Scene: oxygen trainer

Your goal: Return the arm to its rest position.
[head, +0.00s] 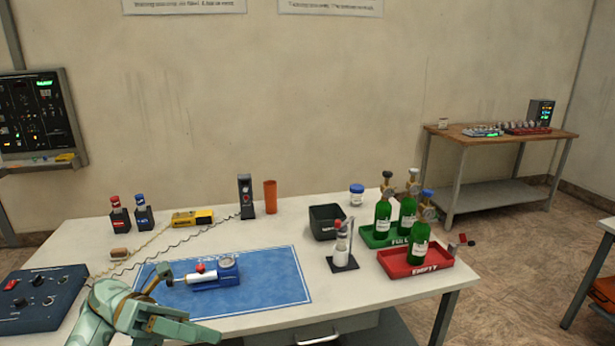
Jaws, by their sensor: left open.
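My pale green left arm comes in at the bottom left. Its left gripper (190,303) is open and empty, with its fingers spread at the front left of the blue mat (275,275). Beyond the gripper, a white cylinder in a blue holder (215,277) lies on the mat; a small red part shows on top. The upper finger is close to the cylinder's left end; I cannot tell whether they touch. My right gripper is not in view.
A dark control box (40,298) stands left of my arm. A black bin (325,222), a small stand (342,255), and a green tray (372,238) and red tray (430,268) with green bottles stand to the right. The mat's right part is clear.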

